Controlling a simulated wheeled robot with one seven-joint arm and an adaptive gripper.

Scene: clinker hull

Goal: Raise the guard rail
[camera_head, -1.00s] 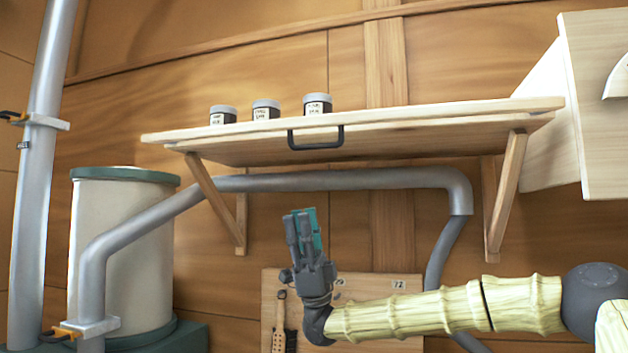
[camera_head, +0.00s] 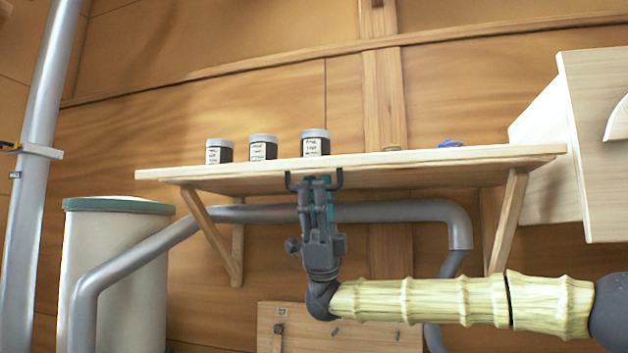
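The guard rail (camera_head: 420,174) shows as a pale board along the front of the wall shelf, just below its front edge. A dark U-shaped handle (camera_head: 340,180) is on it, left of the middle. My gripper (camera_head: 316,184) points up at the handle, and its fingertips overlap the handle's middle bar. Both ends of the handle show on either side of the fingers. The fingers hide the bar, so I cannot tell whether they touch or close on it.
Three dark jars with pale lids (camera_head: 263,148) stand on the shelf above the handle. Small blue items (camera_head: 450,143) lie farther right. A grey pipe (camera_head: 400,211) runs below the shelf, close behind my gripper. A pale cabinet (camera_head: 600,140) is at right.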

